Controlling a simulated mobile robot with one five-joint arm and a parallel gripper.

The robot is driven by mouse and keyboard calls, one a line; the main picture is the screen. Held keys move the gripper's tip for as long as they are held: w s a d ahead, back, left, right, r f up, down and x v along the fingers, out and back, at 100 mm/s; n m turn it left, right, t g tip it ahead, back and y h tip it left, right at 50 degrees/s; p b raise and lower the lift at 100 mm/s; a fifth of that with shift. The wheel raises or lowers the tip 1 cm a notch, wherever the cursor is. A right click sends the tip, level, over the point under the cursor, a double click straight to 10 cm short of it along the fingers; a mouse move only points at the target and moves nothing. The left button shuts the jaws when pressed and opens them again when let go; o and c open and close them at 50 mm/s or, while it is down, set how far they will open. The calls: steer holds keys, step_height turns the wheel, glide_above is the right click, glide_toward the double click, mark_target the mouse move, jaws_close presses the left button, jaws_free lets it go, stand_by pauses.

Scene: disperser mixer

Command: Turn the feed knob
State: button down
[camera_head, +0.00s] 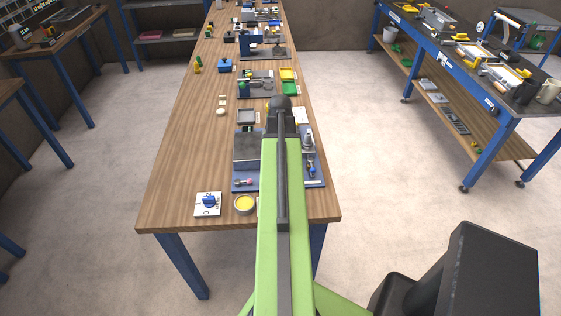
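A machine on a blue base (317,184) stands near the front of the long wooden table, with a grey block (247,147) on its left and small fittings (311,168) on its right. My green arm covers its middle. A small red-pink knob-like part (248,182) shows at its front left. I cannot tell which part is the feed knob. My arm reaches forward over the table and ends in a dark rounded joint. My gripper's fingers do not show.
A white plate with a blue device (209,201) and a round tin with yellow contents (244,204) stand at the table's front edge. More devices line the table (182,180) farther back. Its left side is mostly clear. A blue-framed bench (470,85) stands right across open floor.

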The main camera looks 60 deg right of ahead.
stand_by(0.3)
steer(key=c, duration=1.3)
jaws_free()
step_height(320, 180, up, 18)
steer(key=p, duration=1.7)
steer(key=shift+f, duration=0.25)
